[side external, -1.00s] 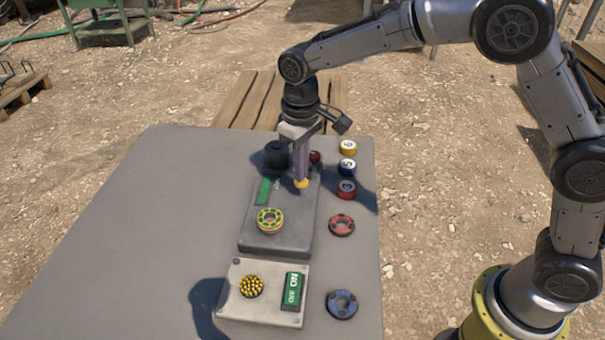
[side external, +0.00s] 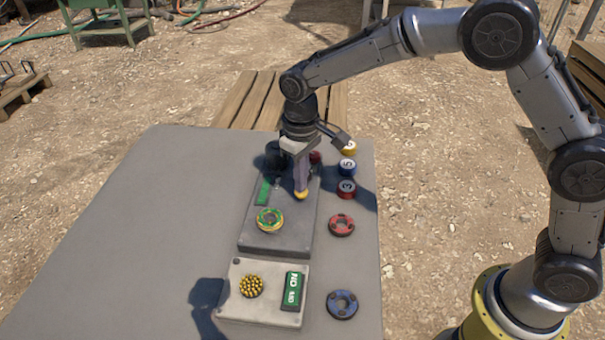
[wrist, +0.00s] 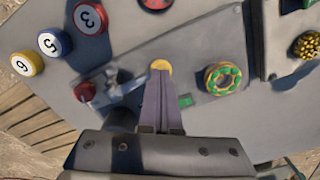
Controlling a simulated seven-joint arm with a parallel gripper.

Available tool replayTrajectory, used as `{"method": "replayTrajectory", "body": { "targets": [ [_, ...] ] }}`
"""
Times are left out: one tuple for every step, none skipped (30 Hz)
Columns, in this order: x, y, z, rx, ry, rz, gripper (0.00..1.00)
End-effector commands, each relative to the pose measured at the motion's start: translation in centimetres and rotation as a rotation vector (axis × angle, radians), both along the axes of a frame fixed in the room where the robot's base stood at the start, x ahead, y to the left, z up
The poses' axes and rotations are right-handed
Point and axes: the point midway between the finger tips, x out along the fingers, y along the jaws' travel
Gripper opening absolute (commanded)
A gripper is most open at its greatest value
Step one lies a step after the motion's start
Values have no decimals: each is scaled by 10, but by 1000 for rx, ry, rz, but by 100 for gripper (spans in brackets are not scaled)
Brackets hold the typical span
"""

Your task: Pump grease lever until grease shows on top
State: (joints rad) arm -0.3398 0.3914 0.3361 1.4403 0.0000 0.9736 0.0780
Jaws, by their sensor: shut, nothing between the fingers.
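My gripper (side external: 301,186) is shut and empty, pointing down over the dark grey pump block (side external: 265,241). Its fingertips (wrist: 161,72) are at a yellow rounded knob (wrist: 161,65), which seems to be the lever's end; the fingers hide part of it, and I cannot tell how firmly they touch. Metal lever parts (wrist: 112,88) show left of the fingers in the wrist view. A ring (side external: 269,220) with yellow and green on its top face lies on the block's near end, and shows green in the wrist view (wrist: 225,78) too.
A light grey box (side external: 240,304) with a yellow studded knob (side external: 251,286) and a green label stands nearer. Along the right edge are a red ring (side external: 341,225), a blue ring (side external: 342,304) and numbered caps (side external: 346,189). The table's left side (side external: 130,250) is clear.

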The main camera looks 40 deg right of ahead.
Motion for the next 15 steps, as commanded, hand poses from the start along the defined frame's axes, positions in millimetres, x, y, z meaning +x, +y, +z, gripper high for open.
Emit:
{"method": "replayTrajectory", "body": {
  "targets": [
    [0,0,-1,0,0,0,0],
    [0,0,-1,0,0,0,0],
    [0,0,-1,0,0,0,0],
    [0,0,-1,0,0,0,0],
    [0,0,-1,0,1,0,0],
    [0,0,-1,0,1,0,0],
    [0,0,-1,0,1,0,0],
    [0,0,-1,0,1,0,0],
    [0,0,-1,0,1,0,0],
    [0,0,0,0,0,0,0],
    [0,0,0,0,0,0,0],
    [0,0,2,0,0,0,0],
    [0,0,4,0,0,0,0],
    [0,0,5,0,0,0,0],
    [0,0,8,0,-1,0,0]
  ]
}}
